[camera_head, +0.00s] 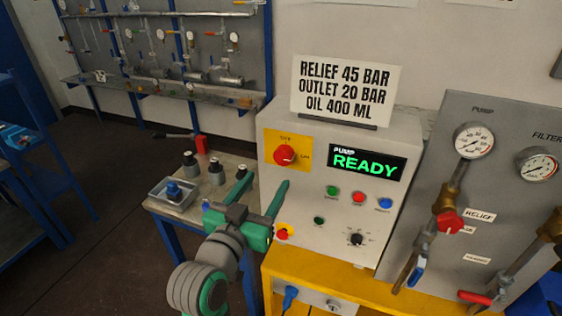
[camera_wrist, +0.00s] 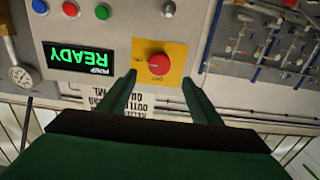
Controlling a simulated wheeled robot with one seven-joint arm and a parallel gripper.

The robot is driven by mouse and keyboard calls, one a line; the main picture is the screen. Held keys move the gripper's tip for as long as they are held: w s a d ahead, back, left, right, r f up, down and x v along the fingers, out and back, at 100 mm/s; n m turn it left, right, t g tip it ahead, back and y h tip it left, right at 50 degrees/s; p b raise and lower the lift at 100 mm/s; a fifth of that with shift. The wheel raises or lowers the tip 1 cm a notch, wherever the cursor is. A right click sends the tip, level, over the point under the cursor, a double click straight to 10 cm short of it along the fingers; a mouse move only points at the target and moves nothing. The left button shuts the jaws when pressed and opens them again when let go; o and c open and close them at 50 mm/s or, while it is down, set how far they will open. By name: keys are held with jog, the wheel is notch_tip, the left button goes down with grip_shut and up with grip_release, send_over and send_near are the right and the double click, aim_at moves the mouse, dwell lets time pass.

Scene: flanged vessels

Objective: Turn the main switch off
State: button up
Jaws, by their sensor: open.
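The main switch (camera_head: 285,155) is a round red knob on a yellow plate at the upper left of the white pump control box (camera_head: 276,190). The switch also shows in the wrist view (camera_wrist: 159,64), upside down, between and beyond the fingertips. My gripper (camera_head: 262,190) is open and empty, in front of the box's left side and lower than the switch in the head view. The wrist view shows its two green fingers (camera_wrist: 158,82) apart, with no contact on the knob visible. The box's display (camera_head: 367,162) reads PUMP READY in green.
A sign (camera_head: 345,88) stands on top. Bottles and a tray (camera_head: 172,192) stand on the left bench. A gauge panel with valves (camera_head: 500,180) is at right.

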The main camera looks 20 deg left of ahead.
aim_at(282, 160)
jog(key=w, duration=1)
jog(key=shift+w+d, duration=0.15)
jog(key=shift+d, duration=0.1)
jog(key=shift+c, duration=0.7)
jog(key=c, duration=0.9)
